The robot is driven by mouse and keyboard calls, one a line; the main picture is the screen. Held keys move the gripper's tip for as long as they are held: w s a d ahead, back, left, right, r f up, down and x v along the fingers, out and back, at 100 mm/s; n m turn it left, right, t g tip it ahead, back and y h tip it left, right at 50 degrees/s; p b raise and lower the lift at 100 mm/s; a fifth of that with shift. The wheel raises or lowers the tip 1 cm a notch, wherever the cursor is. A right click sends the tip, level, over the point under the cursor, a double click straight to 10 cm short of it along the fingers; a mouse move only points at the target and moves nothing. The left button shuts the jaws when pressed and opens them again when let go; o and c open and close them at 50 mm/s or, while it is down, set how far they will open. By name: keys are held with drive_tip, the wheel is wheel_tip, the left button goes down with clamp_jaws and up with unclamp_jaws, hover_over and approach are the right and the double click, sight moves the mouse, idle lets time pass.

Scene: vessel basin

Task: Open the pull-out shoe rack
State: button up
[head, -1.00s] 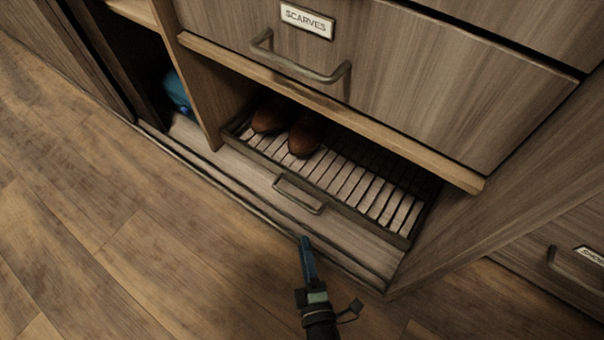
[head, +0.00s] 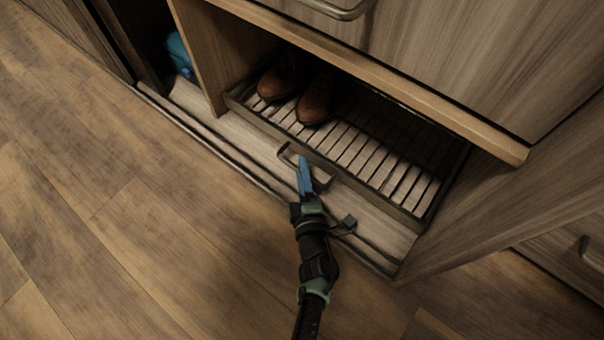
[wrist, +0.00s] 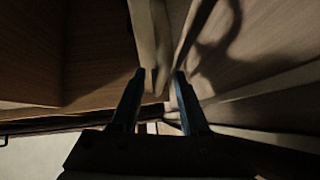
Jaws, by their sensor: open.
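The pull-out shoe rack (head: 367,156) is a slatted tray with a dark frame, low in the cabinet. A pair of brown shoes (head: 314,100) stands on its left part. A metal bar handle (head: 289,152) is on the rack's front. My gripper (head: 304,160) reaches in from below, with its blue fingers at the handle and covering part of it. In the wrist view my gripper (wrist: 160,75) has its two fingers apart, with a pale bar-like piece between or just beyond the tips. I cannot tell whether the fingers touch the handle.
A wide drawer with a bar handle (head: 340,8) is above the rack, over a wooden shelf edge (head: 440,108). A blue item (head: 180,56) lies in the left compartment. A cabinet side panel (head: 500,200) stands to the right. The wooden floor (head: 130,240) in front is clear.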

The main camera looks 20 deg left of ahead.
drive_tip(key=shift+w+a, duration=0.1)
drive_tip(key=shift+w, duration=0.05)
drive_tip(key=shift+c, duration=0.3)
clamp_jaws()
idle(1.1)
